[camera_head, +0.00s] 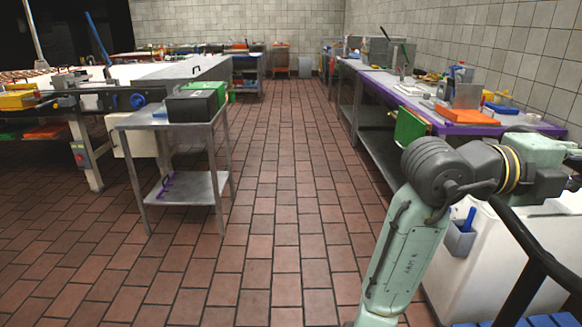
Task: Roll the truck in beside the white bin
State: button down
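A white bin (437,277) stands at the lower right, with a grey-blue holder (460,238) and a blue handle on its side. My pale green and grey arm covers part of it. A black tubular bar (538,262) crosses in front of the bin, and blue slats (548,321) show at the bottom edge; they look like parts of the truck, but most of it is outside the picture. I cannot tell whether the bar and slats join. My arm bends at a dark grey joint and runs to the right edge; my gripper is not in view.
A red-brown tiled aisle (285,200) runs clear ahead. A small steel table (150,121) with a black and green box (195,103) stands left of it. A long purple-edged bench (375,79) lines the right wall. A pale bin (305,67) stands far back.

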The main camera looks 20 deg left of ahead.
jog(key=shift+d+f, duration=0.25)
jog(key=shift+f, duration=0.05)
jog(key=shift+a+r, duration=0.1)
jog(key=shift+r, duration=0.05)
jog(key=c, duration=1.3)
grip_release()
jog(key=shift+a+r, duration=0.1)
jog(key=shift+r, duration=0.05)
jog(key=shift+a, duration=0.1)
